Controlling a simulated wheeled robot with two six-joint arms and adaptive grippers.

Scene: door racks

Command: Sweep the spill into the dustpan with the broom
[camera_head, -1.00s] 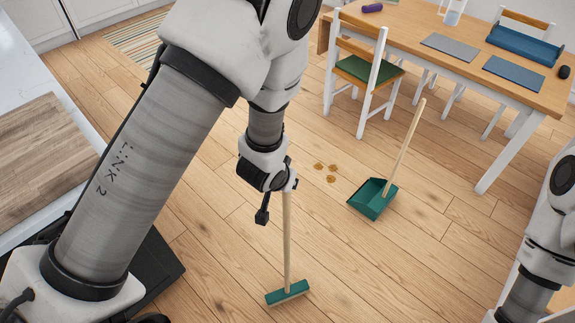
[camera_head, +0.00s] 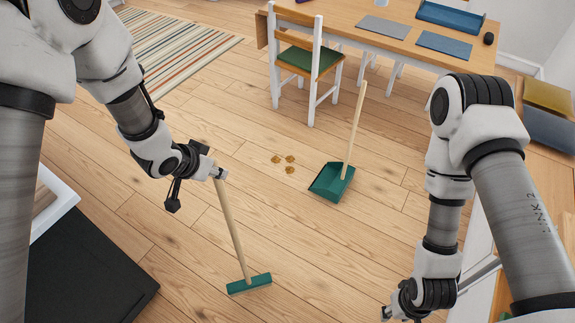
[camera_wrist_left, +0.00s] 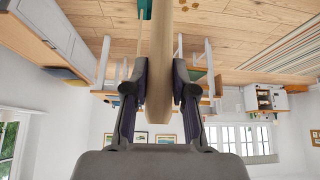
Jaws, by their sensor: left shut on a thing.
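The broom has a pale wooden handle (camera_head: 230,225) and a teal head (camera_head: 248,284) at the floor. My left gripper (camera_head: 218,172) is shut on the upper handle, which leans with its top to the left. The handle also shows between the fingers in the left wrist view (camera_wrist_left: 161,65). The spill (camera_head: 284,163) is three small brown spots on the floor, beyond the broom head. The teal dustpan (camera_head: 328,184), with a tall wooden handle, stands just right of the spill. My right gripper (camera_head: 388,314) is low at the bottom edge, its fingers not clear.
A wooden table (camera_head: 345,25) and a white chair with a green seat (camera_head: 308,60) stand behind the spill and dustpan. A striped rug (camera_head: 170,45) lies at the upper left. Wooden floor around the spill and broom is clear.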

